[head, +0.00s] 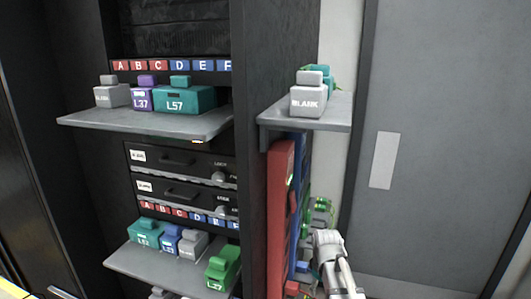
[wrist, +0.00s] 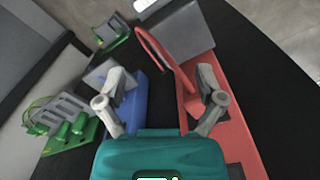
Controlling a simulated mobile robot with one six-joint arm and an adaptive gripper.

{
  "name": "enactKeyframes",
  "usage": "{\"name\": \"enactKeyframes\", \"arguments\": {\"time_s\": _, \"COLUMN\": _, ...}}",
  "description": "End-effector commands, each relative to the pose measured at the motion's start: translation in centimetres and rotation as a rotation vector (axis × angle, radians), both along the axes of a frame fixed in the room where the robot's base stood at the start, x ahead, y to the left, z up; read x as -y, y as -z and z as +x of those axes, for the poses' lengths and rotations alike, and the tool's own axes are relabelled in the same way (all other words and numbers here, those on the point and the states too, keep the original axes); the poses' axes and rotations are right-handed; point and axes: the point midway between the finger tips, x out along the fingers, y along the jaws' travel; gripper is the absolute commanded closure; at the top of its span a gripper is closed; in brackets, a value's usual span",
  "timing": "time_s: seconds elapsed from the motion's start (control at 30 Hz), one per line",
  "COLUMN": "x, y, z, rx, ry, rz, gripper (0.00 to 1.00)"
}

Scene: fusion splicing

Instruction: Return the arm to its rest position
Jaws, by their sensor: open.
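In the head view, a pale grey arm part (head: 330,262), which I take as mine, shows at the bottom, just right of the red and blue upright panels. Its jaws are not clear there. In the wrist view my gripper (wrist: 162,78) has its two grey fingers spread apart, with nothing between the tips. Beyond the fingers are a blue part (wrist: 132,108) on the left and a red panel (wrist: 235,120) on the right. A teal body (wrist: 160,157) fills the bottom edge; I cannot tell how it relates to the gripper.
A side shelf (head: 272,138) above my arm holds a grey BLANK block (head: 308,101) with a teal one behind. Left shelves (head: 205,128) carry coloured labelled blocks. Green parts (head: 320,207) stand close to my arm. A grey door (head: 440,130) is at right.

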Motion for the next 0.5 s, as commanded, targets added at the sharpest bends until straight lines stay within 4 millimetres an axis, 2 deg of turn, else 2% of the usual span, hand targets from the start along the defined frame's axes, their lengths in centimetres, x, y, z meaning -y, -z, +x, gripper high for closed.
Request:
{"name": "enactKeyframes", "arguments": {"time_s": 0.03, "x": -0.1, "y": 0.0, "z": -1.4, "rx": 0.0, "ry": 0.067, "rz": 0.0, "gripper": 0.13}}
{"name": "enactKeyframes", "arguments": {"time_s": 0.2, "x": -0.2, "y": 0.0, "z": -4.3, "rx": 0.0, "ry": 0.311, "rz": 0.0, "gripper": 0.13}}
{"name": "enactKeyframes", "arguments": {"time_s": 0.5, "x": -0.3, "y": 0.0, "z": -7.9, "rx": 0.001, "ry": 0.642, "rz": -0.001, "gripper": 0.13}}
